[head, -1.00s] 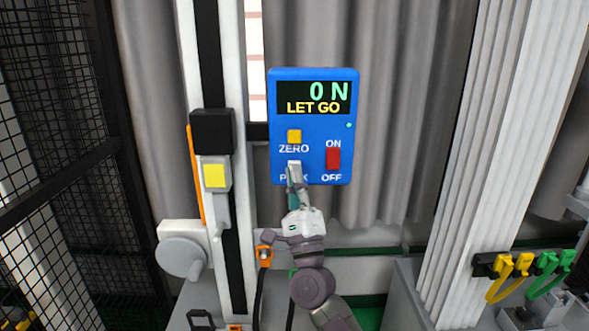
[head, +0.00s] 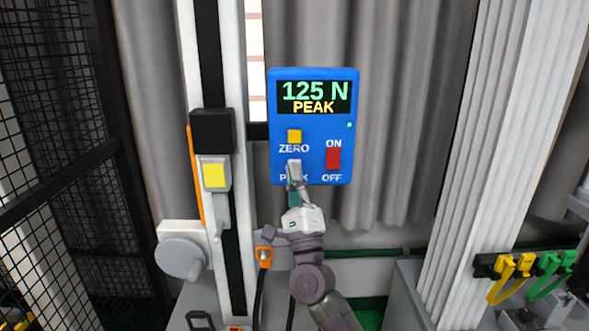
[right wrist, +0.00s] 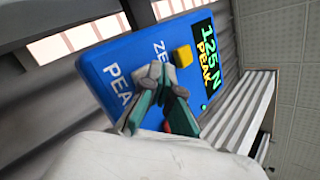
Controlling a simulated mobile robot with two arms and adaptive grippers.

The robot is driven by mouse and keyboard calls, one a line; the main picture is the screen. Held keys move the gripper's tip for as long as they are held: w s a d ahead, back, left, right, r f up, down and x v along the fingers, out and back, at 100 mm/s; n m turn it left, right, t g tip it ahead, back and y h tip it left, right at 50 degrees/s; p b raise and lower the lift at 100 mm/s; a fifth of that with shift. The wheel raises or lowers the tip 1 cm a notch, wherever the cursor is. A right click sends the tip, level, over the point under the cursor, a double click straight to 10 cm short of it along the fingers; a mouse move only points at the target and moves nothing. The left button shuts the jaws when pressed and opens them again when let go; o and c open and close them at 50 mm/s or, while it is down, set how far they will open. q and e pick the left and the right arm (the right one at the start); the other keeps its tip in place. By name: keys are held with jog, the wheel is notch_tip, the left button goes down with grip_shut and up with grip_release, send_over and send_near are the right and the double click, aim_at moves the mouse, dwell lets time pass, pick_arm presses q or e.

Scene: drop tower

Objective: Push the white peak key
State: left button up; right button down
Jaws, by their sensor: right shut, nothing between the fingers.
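The blue display box (head: 313,160) faces me and its screen (head: 313,97) reads "125 N" and "PEAK". The white peak key (head: 294,164) is at its lower left, below the yellow ZERO key (head: 294,136). My right gripper (head: 293,179) is shut and empty, with its fingertips at the white key and partly over it and its label. In the right wrist view the closed fingertips (right wrist: 165,72) are against the box front (right wrist: 110,62) and hide the white key, so contact is hard to judge. My left gripper is out of view.
The red ON/OFF switch (head: 333,158) is right of the white key. A white column (head: 238,180) with a black block (head: 212,131) and a yellow pad (head: 214,175) stands left of the box. Yellow and green clips (head: 524,265) hang at the lower right.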

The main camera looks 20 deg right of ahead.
jog(key=shift+s+a+p, duration=0.25)
jog(key=shift+s+p, duration=0.05)
jog(key=shift+s, duration=0.6)
jog(key=s+p, duration=0.1)
jog(key=s, duration=0.1)
jog(key=s+a, duration=0.1)
jog(key=s, duration=0.1)
jog(key=shift+s+a+p, duration=0.2)
jog(key=shift+s+p, duration=0.15)
jog(key=shift+s, duration=0.05)
jog(key=shift+f, duration=0.1)
